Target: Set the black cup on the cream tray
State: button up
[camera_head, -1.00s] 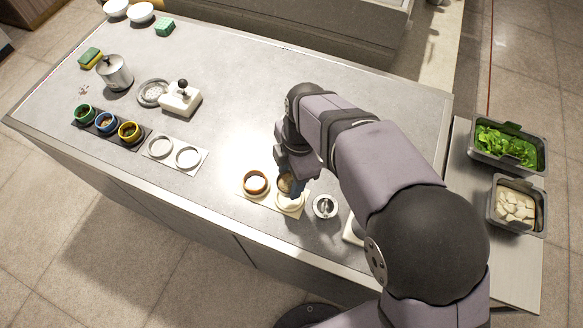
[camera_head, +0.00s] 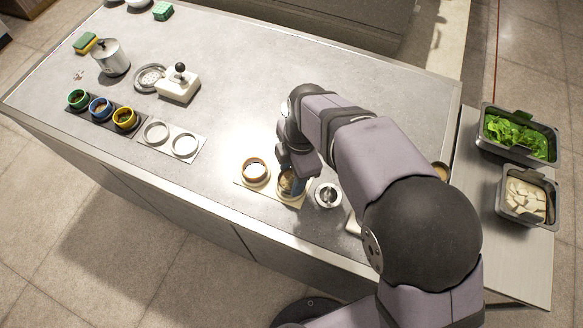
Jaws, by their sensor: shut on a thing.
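My gripper (camera_head: 291,172) is shut on a small cup (camera_head: 287,184) with tan contents. The cup's wall is mostly hidden by my gripper, so its black colour is hard to make out. The cup is at the right-hand ring of the cream tray (camera_head: 240,183), low over or in that ring; I cannot tell whether it is fully seated.
A metal pot-like cup (camera_head: 328,195) stands close to the right of the tray. A white plate with two empty rings (camera_head: 158,150) and a dark tray with green, blue and yellow cups (camera_head: 101,128) lie left. The counter's middle is clear.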

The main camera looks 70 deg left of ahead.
jog(key=shift+f, duration=0.35)
jog(key=shift+f+b, duration=0.4)
jog(key=shift+f, duration=0.15)
dwell(0.8)
jog(key=o, duration=1.2)
jog(key=shift+r, duration=0.1)
jog(key=shift+r+p, duration=3)
jog(key=shift+r, duration=1)
